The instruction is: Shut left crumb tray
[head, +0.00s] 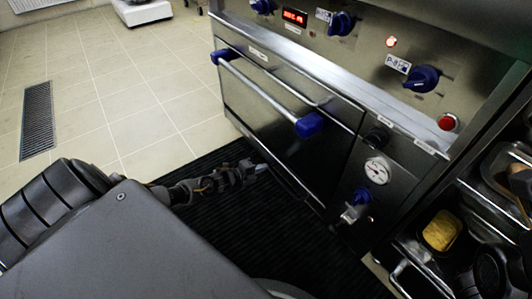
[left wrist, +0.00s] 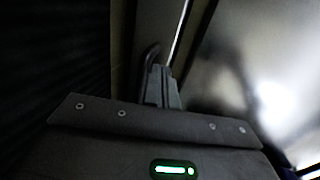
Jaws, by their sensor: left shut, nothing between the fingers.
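My left gripper (head: 262,168) is low in front of the steel oven, just above the dark ribbed mat. Its fingers are shut and empty, with the tips close to the oven's lower front edge; I cannot tell whether they touch it. In the left wrist view the shut fingers (left wrist: 163,85) point up toward a thin bright metal edge (left wrist: 181,35), with a shiny steel surface (left wrist: 225,75) to the right. The left crumb tray is not clearly distinguishable in the dark strip below the oven door. My right gripper is not in view.
The oven door (head: 270,115) has a long bar handle (head: 262,90) with blue ends above my gripper. A gauge (head: 377,170) and a blue-handled valve (head: 357,203) are to the right.

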